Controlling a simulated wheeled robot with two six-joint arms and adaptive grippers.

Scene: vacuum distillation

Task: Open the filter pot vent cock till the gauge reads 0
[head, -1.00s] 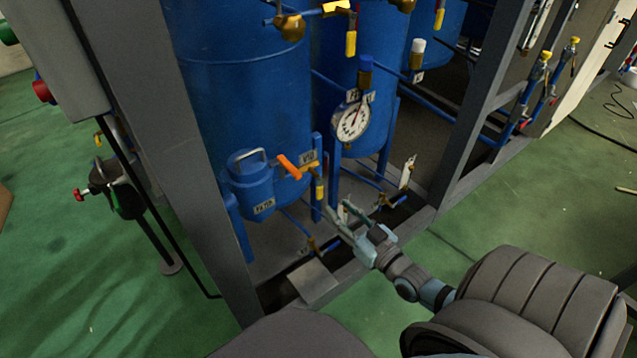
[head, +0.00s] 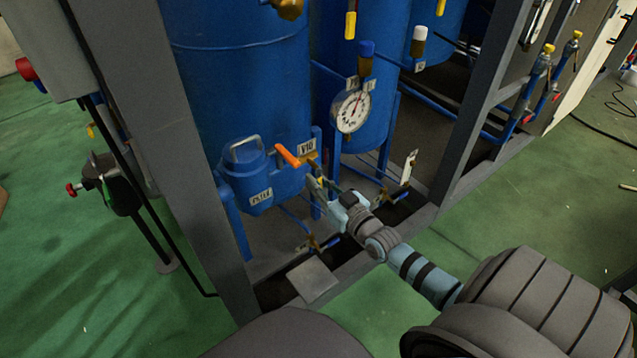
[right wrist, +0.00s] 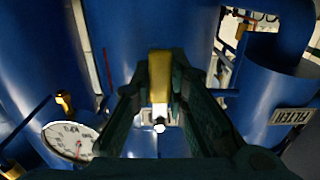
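The blue filter pot (head: 250,178) with its FILTER label stands at the left of the frame bay in the head view; it also shows at the right of the right wrist view (right wrist: 280,85). Right of it is the cock tagged V10, with an orange handle (head: 288,155) slanting up-left. The round white gauge (head: 353,111) has its needle pointing up and right; its figures are too small to read. It shows at lower left in the right wrist view (right wrist: 70,141). My right gripper (head: 318,186) is just below V10, its fingers open on both sides of a yellow sleeve (right wrist: 160,75). Contact is unclear.
Grey frame posts (head: 190,150) stand left and right of the bay. A low blue-handled valve (head: 316,244) and a small grey plate (head: 312,279) lie below my right gripper. Large blue tanks (head: 240,80) fill the back. Green floor is open in front.

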